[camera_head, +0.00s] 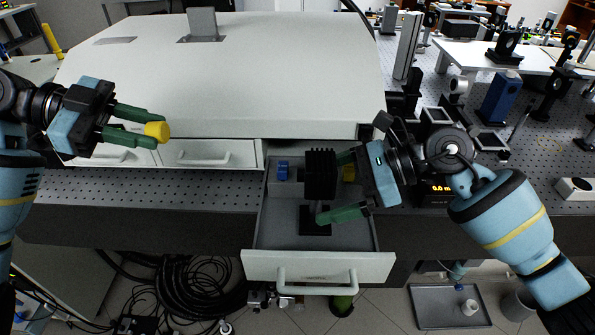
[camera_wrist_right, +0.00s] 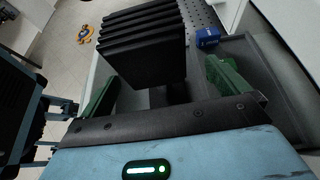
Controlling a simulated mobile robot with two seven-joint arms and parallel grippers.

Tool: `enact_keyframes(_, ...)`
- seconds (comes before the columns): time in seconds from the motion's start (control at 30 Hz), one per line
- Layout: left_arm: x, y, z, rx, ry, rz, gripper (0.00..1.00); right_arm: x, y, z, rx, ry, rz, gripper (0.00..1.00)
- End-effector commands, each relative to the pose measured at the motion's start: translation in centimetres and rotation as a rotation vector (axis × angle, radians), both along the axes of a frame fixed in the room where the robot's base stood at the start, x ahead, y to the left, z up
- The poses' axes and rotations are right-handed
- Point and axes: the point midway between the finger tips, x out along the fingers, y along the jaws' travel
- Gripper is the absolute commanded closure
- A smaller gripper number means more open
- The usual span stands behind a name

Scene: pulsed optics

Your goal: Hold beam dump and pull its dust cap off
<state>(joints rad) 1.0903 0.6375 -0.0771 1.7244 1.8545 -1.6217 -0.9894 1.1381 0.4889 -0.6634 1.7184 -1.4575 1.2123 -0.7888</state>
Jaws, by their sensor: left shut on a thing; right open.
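The beam dump (camera_head: 320,172) is a black finned block standing upright on a post and dark base in the open drawer. It fills the upper middle of the right wrist view (camera_wrist_right: 143,48). My right gripper (camera_head: 329,187) is open, with its green fingers to either side of the beam dump and a gap at each side in the wrist view (camera_wrist_right: 160,78). My left gripper (camera_head: 150,131) is shut on a yellow cap (camera_head: 157,131), which looks like the dust cap, and holds it well away to the left. No cap shows on the visible faces of the beam dump.
A large white housing (camera_head: 210,85) stands behind on the perforated optical table (camera_head: 150,187). Optics mounts crowd the right.

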Motion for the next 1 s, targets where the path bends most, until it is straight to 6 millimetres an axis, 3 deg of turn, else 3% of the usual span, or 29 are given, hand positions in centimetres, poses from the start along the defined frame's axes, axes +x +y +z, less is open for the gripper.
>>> enact_keyframes(0.6,0.2,0.0,-1.5,0.0,0.017,0.0,1.0,0.0,-4.3,-0.2,-0.002,0.0,-0.001,0.0)
enact_keyframes(1.0,0.2,0.0,-1.7,0.0,0.02,0.0,1.0,0.0,-5.0,0.0,-0.001,0.0,0.0,0.0)
